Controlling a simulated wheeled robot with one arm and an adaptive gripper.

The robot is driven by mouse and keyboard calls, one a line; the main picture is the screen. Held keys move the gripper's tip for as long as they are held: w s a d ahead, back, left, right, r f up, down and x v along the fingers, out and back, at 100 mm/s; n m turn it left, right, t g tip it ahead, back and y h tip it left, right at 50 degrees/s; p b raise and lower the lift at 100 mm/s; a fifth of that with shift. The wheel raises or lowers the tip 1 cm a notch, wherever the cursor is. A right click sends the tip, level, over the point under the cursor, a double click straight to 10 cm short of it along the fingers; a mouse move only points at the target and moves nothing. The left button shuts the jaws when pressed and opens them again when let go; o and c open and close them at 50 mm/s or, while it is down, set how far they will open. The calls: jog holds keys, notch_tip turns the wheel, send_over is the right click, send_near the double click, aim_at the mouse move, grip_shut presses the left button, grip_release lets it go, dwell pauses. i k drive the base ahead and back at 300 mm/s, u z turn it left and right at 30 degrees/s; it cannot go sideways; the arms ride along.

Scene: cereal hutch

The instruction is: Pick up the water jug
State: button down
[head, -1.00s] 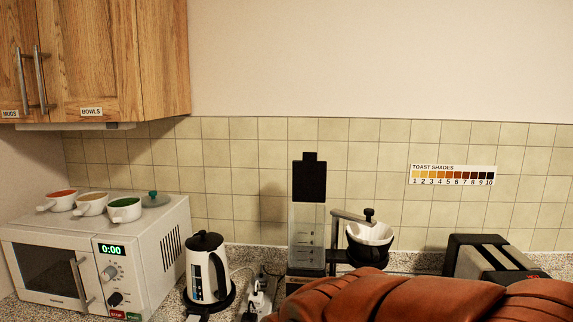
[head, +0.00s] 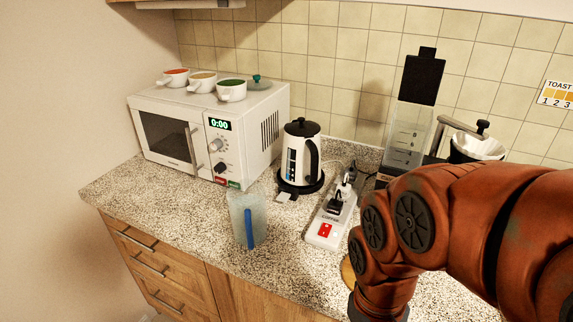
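The water jug (head: 238,212), a translucent pale vessel with a blue handle on its near side, stands upright on the speckled counter near the front edge, in front of the microwave and kettle. My orange arm comes in from the right and bends down to the bottom edge, to the right of the jug and apart from it. My gripper's fingers are outside the head view, so their state is hidden. Nothing touches the jug.
A white microwave (head: 165,138) carries several small bowls. A white and black kettle (head: 297,158) stands on its base. A power strip (head: 325,228) with a red switch lies right of the jug. A coffee maker (head: 408,125) stands behind my arm. The counter (head: 150,208) left of the jug is clear.

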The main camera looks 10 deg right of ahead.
aim_at(246, 199)
jog(key=z, duration=0.3)
jog(key=k, duration=1.05)
jog(key=u, duration=1.05)
jog(key=i, duration=1)
